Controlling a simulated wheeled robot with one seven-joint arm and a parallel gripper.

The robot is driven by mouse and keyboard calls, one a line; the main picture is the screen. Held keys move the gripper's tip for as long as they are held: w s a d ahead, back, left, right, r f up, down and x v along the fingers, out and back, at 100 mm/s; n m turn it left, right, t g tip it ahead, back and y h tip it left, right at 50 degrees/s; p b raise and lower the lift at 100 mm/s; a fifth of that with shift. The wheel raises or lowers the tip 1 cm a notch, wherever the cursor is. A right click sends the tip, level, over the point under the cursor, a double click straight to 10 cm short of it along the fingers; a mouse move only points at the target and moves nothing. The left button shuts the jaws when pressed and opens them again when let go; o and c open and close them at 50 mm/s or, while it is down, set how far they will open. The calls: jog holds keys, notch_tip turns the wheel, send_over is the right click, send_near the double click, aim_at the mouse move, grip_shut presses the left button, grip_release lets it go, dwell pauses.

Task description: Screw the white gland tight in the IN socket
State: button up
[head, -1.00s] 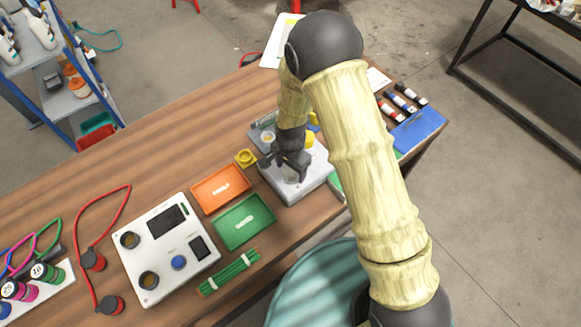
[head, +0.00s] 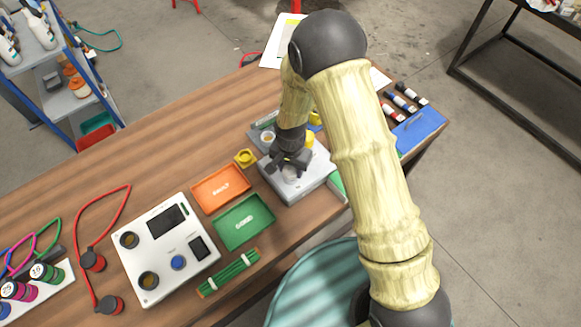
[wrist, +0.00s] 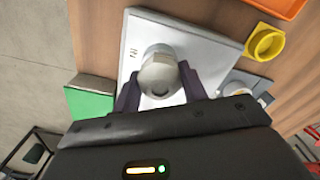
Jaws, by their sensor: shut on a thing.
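The white gland (wrist: 160,78) is a pale round piece between my two fingers in the wrist view. My gripper (wrist: 160,92) is shut on it, over the white panel (wrist: 200,50). The letters "IN" show on the panel beside the gland. The IN socket is hidden under the gland, so I cannot tell how deep it sits. In the head view my gripper (head: 289,166) is low over the white box (head: 312,184) and mostly covers the gland.
A yellow ring-shaped part (head: 245,158) stands beside the box, and another yellow piece (head: 308,140) is on it. Orange (head: 221,189) and green (head: 244,222) trays lie to the left. A white tester (head: 165,250) is farther left. Bare wood lies behind the trays.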

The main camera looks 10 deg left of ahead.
jog(key=m, duration=0.3)
jog(key=shift+m, duration=0.3)
jog(key=shift+m+p, duration=0.35)
jog(key=shift+m, duration=0.35)
jog(key=m, duration=0.3)
jog(key=shift+p, duration=0.4)
jog(key=o, duration=1)
jog(key=shift+o, duration=0.2)
jog(key=n, duration=0.4)
jog(key=shift+n, duration=0.3)
